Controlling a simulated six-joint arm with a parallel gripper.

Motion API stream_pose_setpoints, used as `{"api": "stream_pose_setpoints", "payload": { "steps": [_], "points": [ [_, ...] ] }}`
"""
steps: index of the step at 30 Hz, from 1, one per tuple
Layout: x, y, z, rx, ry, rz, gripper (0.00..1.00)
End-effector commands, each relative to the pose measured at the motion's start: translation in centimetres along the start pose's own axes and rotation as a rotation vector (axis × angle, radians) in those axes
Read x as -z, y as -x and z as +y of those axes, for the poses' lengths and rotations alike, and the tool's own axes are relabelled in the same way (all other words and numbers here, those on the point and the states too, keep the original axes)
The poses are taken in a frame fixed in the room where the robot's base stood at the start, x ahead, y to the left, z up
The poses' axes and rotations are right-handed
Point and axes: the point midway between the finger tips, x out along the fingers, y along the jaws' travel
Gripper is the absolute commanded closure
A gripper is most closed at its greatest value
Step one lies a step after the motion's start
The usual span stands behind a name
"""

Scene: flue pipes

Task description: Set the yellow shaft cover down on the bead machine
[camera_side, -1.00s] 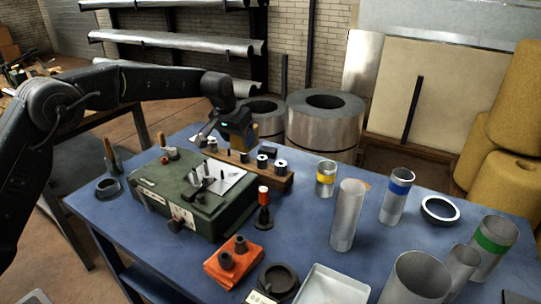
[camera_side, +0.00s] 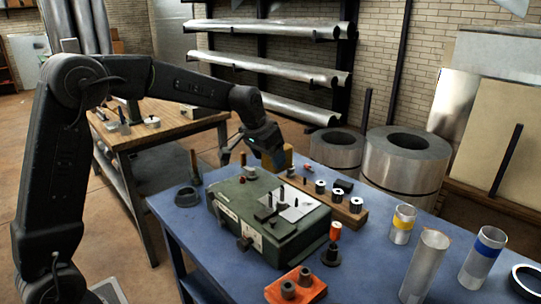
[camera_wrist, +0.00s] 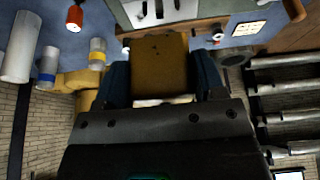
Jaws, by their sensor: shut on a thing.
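My gripper (camera_side: 275,158) is shut on the yellow shaft cover (camera_side: 287,157). In the wrist view the cover (camera_wrist: 160,65) is a dull yellow block between the two dark blue fingers of my gripper (camera_wrist: 160,72). The green bead machine (camera_side: 232,205) sits on the blue table, with a pale plate and dark parts on top. The cover is above and behind the machine's far side, close to the left end of a wooden rack. Whether it touches anything is unclear.
The wooden rack (camera_side: 350,217) holds several rolls behind the machine. A red-topped tool (camera_side: 335,232) stands at its front right, near an orange block (camera_side: 288,297) with dark rollers. Yellow-banded (camera_side: 403,224) and blue-banded (camera_side: 484,257) pipes stand at right.

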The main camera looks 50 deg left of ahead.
Motion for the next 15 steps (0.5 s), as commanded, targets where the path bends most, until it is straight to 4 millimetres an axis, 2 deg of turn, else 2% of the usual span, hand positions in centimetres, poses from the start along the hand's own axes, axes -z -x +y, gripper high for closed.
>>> {"api": "stream_pose_setpoints", "payload": {
  "steps": [15],
  "points": [
    [-1.6,-3.9,0.0,0.0,0.0,-0.003,0.62]
  ]
}}
